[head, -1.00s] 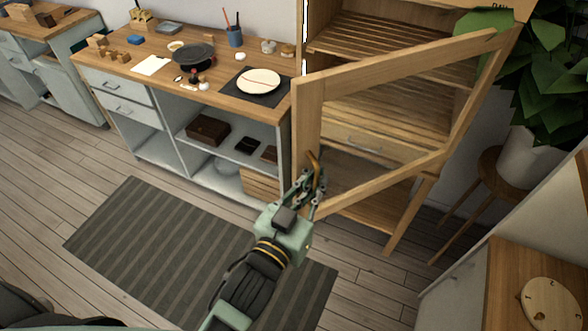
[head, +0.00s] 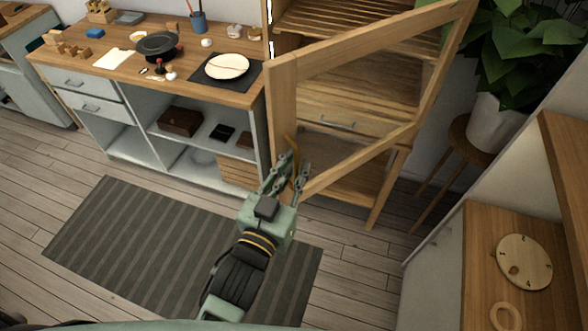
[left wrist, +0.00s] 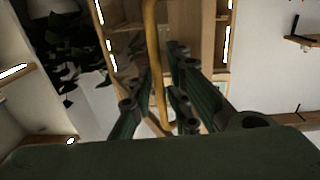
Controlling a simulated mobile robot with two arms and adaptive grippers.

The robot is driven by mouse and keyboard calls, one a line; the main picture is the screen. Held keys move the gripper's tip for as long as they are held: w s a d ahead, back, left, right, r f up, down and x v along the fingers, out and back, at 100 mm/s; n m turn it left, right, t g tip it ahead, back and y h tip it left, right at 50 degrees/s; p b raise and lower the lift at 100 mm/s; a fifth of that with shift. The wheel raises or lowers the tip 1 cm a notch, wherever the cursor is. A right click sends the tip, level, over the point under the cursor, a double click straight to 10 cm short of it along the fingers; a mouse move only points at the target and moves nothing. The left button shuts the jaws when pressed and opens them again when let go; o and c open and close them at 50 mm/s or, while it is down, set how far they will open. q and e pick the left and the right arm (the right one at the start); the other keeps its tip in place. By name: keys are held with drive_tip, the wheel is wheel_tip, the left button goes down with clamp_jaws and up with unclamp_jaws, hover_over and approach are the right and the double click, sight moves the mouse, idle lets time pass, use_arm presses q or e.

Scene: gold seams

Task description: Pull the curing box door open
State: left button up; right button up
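The curing box (head: 345,105) is a tall wooden cabinet with slatted shelves at the upper middle of the head view. Its wood-framed door (head: 283,105) stands ajar, its free edge at the left, and the shelves show through the frame. A thin curved brass-coloured handle (head: 294,148) is on the left stile; it also crosses the left wrist view (left wrist: 152,50) upright. My left gripper (head: 288,172) is at the handle. Its fingers (left wrist: 160,95) stand on both sides of the handle, with gaps visible. My right gripper is out of view.
A workbench (head: 110,70) with a plate (head: 227,66) and tools stands left of the box. A plant stool (head: 455,150) and a wooden-topped cabinet (head: 480,270) are at the right. A striped mat (head: 150,235) lies on otherwise clear floor.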

use_arm(q)
drive_tip(key=shift+s, duration=0.1)
drive_tip(key=shift+s, duration=0.25)
drive_tip(key=v, duration=1.1)
drive_tip(key=shift+s+a, duration=0.2)
